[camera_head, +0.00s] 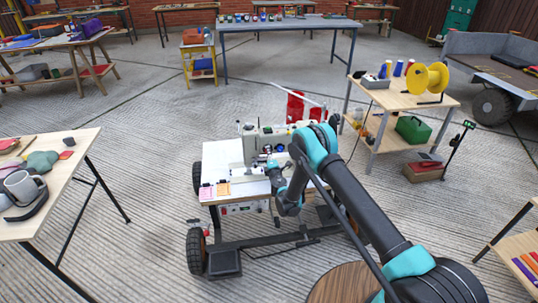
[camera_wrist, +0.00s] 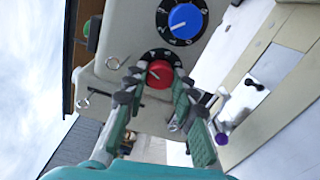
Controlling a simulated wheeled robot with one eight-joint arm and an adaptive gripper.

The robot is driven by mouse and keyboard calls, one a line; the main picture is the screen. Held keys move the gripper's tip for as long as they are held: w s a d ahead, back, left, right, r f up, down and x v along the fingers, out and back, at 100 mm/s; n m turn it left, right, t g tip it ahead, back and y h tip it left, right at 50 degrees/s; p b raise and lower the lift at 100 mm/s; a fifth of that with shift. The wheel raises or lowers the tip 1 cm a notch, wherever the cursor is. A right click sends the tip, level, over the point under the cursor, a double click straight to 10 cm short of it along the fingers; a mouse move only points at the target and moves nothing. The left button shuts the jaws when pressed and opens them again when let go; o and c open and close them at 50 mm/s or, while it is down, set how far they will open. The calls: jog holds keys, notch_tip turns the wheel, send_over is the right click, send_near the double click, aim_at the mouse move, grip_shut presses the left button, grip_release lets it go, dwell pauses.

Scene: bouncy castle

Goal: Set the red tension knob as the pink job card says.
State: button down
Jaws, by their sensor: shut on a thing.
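The red tension knob (camera_wrist: 159,74) sits on a black numbered dial on the cream sewing machine in the wrist view. Its white pointer line shows, but the numbers are too small and partly covered to read. My gripper (camera_wrist: 160,88) has its fingers on both sides of the red knob, shut on it. In the head view, the sewing machine (camera_head: 262,146) stands on a wheeled cart and my arm reaches to its front. The pink job card (camera_head: 207,192) lies at the cart's front left; its writing is too small to read.
A blue knob (camera_wrist: 185,21) on a larger dial is close beside the red one. An orange card (camera_head: 224,189) lies by the pink card.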

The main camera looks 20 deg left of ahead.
jog(key=m, duration=1.3)
jog(key=shift+m, duration=0.3)
dwell(0.4)
jog(key=c, duration=1.2)
grip_release()
jog(key=shift+r, duration=0.1)
notch_tip(320, 180, up, 10)
jog(key=shift+f, duration=0.15)
